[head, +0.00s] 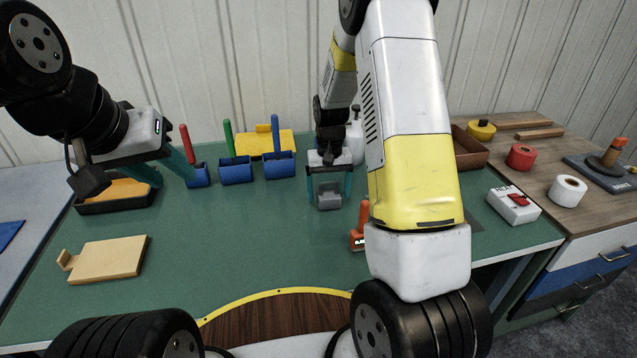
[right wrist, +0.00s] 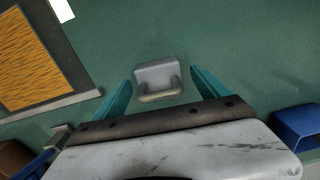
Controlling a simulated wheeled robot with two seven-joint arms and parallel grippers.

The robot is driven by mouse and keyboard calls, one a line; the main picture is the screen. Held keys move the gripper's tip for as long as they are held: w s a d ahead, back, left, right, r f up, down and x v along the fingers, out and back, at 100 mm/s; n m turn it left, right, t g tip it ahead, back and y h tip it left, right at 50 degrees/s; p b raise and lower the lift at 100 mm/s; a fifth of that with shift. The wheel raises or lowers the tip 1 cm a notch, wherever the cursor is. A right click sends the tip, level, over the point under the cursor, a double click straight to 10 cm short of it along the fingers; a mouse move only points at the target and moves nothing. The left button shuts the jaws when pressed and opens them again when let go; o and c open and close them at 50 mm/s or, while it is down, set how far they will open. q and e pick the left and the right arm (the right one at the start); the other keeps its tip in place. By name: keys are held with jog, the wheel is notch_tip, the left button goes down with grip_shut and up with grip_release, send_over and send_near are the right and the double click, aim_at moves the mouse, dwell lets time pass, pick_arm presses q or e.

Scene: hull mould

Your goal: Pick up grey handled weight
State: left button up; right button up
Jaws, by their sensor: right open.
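The grey handled weight (head: 329,198) is a small grey block on the green table. In the right wrist view the weight (right wrist: 156,76) shows its handle toward the gripper. My right gripper (head: 329,190) is open above it, its teal fingers on either side. In the right wrist view the fingers of my right gripper (right wrist: 163,88) stand apart from the weight, with a gap on both sides. My left gripper (head: 168,180) is open and empty at the left, near a black tray (head: 118,207).
Blue holders with red, green and blue handles (head: 236,172) stand left of the weight. An orange-handled tool (head: 359,236) is close on its right, partly hidden by my arm. A wooden board (head: 108,259) lies front left. The table (head: 230,240) is clear in the middle.

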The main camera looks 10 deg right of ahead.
jog(key=shift+f, duration=0.7)
grip_shut()
jog(key=shift+w+r, duration=0.1)
